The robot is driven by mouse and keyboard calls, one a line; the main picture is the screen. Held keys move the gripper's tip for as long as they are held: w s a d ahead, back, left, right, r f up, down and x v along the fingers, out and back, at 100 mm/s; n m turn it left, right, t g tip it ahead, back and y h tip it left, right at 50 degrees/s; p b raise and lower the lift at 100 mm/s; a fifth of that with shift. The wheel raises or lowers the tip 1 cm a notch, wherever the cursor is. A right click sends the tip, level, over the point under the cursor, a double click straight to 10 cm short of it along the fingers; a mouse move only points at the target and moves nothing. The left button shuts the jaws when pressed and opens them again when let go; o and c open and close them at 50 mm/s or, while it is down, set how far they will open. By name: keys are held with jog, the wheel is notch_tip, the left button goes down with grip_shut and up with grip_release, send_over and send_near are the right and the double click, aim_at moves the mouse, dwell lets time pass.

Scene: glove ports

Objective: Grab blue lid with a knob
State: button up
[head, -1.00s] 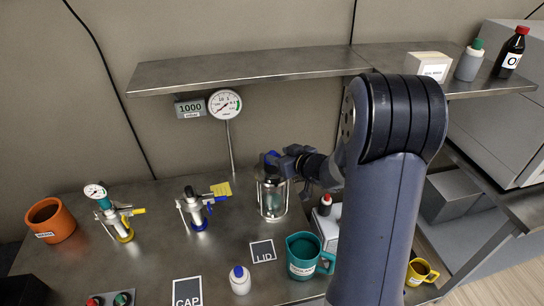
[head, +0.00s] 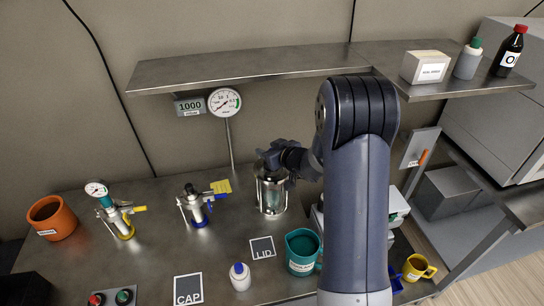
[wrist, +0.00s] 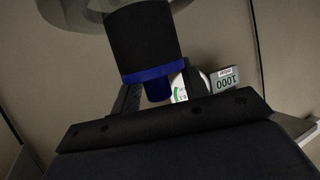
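The blue lid shows in the wrist view as a blue band (wrist: 150,75) with a blue knob (wrist: 157,90), at the end of a wide black cylinder. The knob is between the two fingers of my gripper (wrist: 160,92). A gap with the gauge behind it shows between the knob and the right finger, so the gripper looks open; contact on the left side is unclear. In the head view my gripper (head: 268,156) is at the top of a clear glass vessel (head: 271,192) and hides the lid.
A metal shelf (head: 250,69) runs above the bench, with a round gauge (head: 224,102) on a post behind. A card marked LID (head: 262,248) and a teal mug (head: 302,254) lie in front. A valve fitting (head: 196,206) stands to the left.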

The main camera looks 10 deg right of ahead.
grip_shut()
dwell(0.3)
